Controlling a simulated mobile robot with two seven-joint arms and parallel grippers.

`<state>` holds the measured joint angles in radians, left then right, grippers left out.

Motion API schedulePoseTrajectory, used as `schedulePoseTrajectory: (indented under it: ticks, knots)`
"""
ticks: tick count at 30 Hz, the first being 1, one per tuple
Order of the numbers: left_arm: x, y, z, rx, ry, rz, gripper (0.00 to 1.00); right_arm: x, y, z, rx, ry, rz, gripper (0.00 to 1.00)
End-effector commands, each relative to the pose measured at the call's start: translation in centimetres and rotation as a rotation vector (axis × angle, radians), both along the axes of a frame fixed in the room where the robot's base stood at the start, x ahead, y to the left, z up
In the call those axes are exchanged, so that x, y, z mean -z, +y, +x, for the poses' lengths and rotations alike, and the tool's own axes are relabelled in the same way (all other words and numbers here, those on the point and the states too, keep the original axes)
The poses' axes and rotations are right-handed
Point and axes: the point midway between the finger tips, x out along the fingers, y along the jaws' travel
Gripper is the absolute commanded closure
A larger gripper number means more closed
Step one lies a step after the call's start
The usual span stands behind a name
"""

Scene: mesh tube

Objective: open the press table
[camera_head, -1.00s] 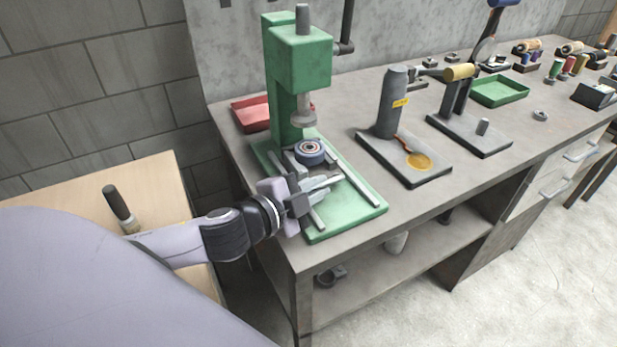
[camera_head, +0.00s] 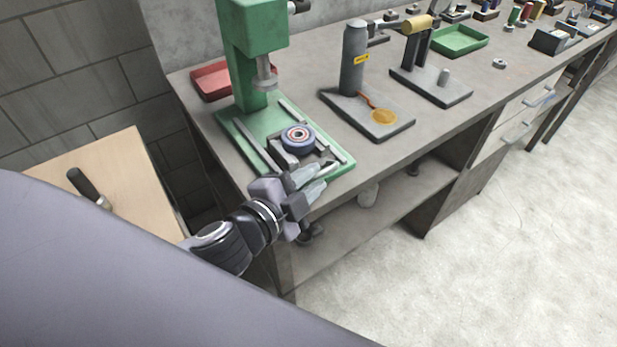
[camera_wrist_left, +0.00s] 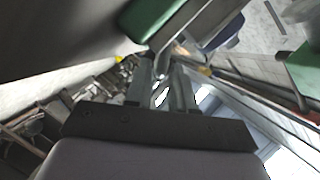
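The green press (camera_head: 250,30) stands on the bench with its base (camera_head: 228,125) and two grey rails. The grey sliding press table (camera_head: 311,157) lies between the rails near the base's front edge, clear of the ram (camera_head: 265,76). A round blue part with a metal ring (camera_head: 298,138) sits on it. My left gripper (camera_head: 321,174) is at the table's front edge, its fingers close together and apparently around the table's front part; the grip is partly hidden. In the left wrist view its fingers (camera_wrist_left: 163,75) nearly meet below a grey metal piece. My right gripper is out of view.
A red tray (camera_head: 208,82) is behind the press. A grey cylinder stand (camera_head: 353,60), a stand with a yellow-topped lever (camera_head: 417,25) and a green tray (camera_head: 460,41) are to the right. A wooden surface (camera_head: 125,165) is at left. Floor is open in front.

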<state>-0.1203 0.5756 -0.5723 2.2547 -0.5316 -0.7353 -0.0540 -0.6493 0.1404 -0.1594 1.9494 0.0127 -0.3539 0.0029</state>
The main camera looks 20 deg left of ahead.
Motion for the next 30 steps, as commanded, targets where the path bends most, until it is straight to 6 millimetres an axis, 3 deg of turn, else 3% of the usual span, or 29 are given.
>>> schedulePoseTrajectory:
  ticks: [10,21,30]
  knots:
    - [0.0,0.1,-0.5,0.000,0.001,0.000,0.77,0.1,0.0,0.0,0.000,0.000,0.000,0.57]
    - [-0.9,1.0,-4.8,0.001,0.003,0.000,0.77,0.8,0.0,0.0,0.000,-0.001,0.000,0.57]
    - [-1.5,1.4,-6.7,0.000,0.001,0.000,0.77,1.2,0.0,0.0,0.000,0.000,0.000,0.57]
